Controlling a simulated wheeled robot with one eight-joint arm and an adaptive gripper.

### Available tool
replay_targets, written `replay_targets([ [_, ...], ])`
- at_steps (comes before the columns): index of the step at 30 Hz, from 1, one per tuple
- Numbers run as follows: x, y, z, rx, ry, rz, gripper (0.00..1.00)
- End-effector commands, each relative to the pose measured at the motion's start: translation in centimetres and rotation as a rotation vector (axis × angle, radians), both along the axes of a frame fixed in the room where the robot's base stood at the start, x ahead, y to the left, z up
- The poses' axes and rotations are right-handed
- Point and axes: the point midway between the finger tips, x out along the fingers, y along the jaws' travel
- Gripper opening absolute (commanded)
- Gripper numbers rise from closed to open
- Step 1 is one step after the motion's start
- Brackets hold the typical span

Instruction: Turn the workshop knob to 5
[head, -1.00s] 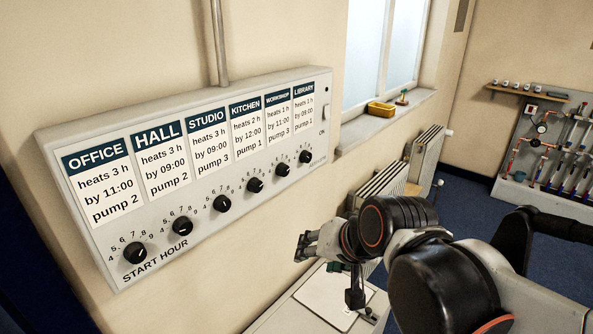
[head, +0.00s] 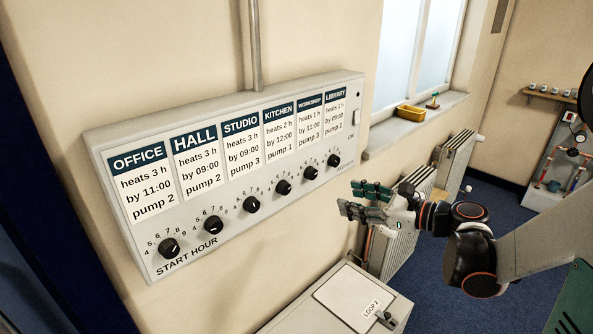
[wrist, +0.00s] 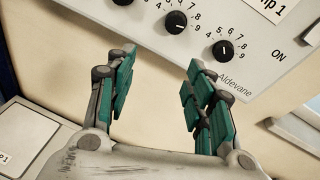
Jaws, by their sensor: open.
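The workshop knob (head: 311,172) is a round black dial, fifth from the left in the row on the grey START HOUR panel (head: 130,136), below the WORKSHOP card (head: 309,122). My gripper (head: 352,198) is open and empty, right of and below the knobs, apart from the panel. Its green-padded fingers also show in the wrist view (wrist: 160,68), pointing up toward the panel's lower edge.
The library knob (wrist: 222,50) is close to my right finger in the wrist view. A grey LOOP 2 box (head: 290,318) stands below the panel. Radiators (head: 455,155) and a sill with a yellow tray (head: 411,112) are to the right. The wall below the panel is bare.

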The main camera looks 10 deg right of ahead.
Motion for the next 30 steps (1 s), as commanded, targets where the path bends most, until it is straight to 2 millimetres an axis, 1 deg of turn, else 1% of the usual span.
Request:
replay_targets([
  [1, -0.3, -1.5, 0.2, 0.071, -0.006, -0.011, 0.48],
  [4, -1.0, -3.0, 0.9, 0.182, -0.017, -0.012, 0.48],
  [7, -1.4, -3.8, 1.3, 0.238, -0.026, -0.011, 0.48],
  [10, -1.3, -3.7, 1.4, 0.254, -0.028, -0.008, 0.48],
  [14, -0.2, -2.6, 1.4, 0.253, -0.028, -0.005, 0.48],
  [24, 4.7, 1.9, 1.4, 0.25, -0.028, -0.004, 0.48],
  [30, 7.3, 4.0, 1.4, 0.25, -0.028, -0.006, 0.48],
])
